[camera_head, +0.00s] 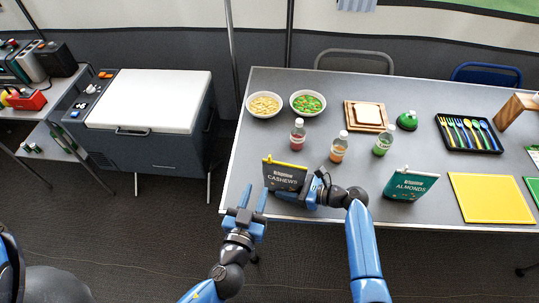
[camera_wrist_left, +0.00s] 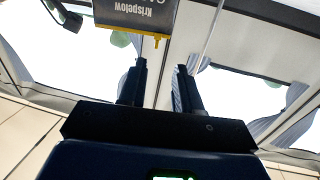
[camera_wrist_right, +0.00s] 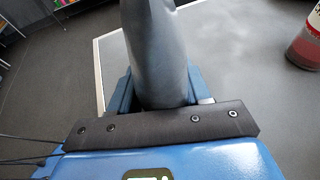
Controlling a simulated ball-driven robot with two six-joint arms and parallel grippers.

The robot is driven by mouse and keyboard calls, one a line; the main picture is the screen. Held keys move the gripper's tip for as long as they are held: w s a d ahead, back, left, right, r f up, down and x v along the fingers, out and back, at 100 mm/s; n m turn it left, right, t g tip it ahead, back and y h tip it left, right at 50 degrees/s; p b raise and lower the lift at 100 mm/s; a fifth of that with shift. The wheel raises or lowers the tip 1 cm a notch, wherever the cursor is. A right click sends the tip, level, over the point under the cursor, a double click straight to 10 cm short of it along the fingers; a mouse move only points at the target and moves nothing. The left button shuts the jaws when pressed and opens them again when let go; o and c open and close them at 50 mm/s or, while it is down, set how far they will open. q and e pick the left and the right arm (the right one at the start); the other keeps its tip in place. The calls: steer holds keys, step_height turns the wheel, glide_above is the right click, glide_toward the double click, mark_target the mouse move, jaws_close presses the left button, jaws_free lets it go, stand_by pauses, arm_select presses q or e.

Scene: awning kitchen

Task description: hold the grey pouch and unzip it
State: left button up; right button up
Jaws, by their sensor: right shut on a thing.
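The grey cashews pouch (camera_head: 284,178) stands upright near the table's front edge, with a yellow zip strip along its top. My right gripper (camera_head: 306,190) is shut on the grey pouch at its lower right side. In the right wrist view the pouch (camera_wrist_right: 155,50) fills the space between the fingers. My left gripper (camera_head: 253,199) is open and empty, in front of the table edge and left of the pouch, apart from it. In the left wrist view the fingers (camera_wrist_left: 160,75) are spread, and the pouch (camera_wrist_left: 135,15) with its yellow zip tab (camera_wrist_left: 157,40) appears upside down beyond them.
A teal almonds pouch (camera_head: 410,185) stands to the right on the table (camera_head: 330,92). Behind the grey pouch are a red bottle (camera_head: 298,136), an orange bottle (camera_head: 339,150) and a green bottle (camera_head: 383,142). Two bowls (camera_head: 263,104) sit farther back. Left of the grey pouch the tabletop is clear.

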mark_target(269, 158)
arm_select(q)
steer(key=w, duration=0.4)
steer(key=w+d, duration=0.1)
steer(key=w, duration=0.3)
steer(key=w+d, duration=0.1)
steer(key=w, duration=0.3)
steer(key=shift+w+d+r, duration=0.1)
steer(key=shift+d+r, duration=0.15)
steer(key=shift+r, duration=0.15)
jaws_close()
stand_by(1.1)
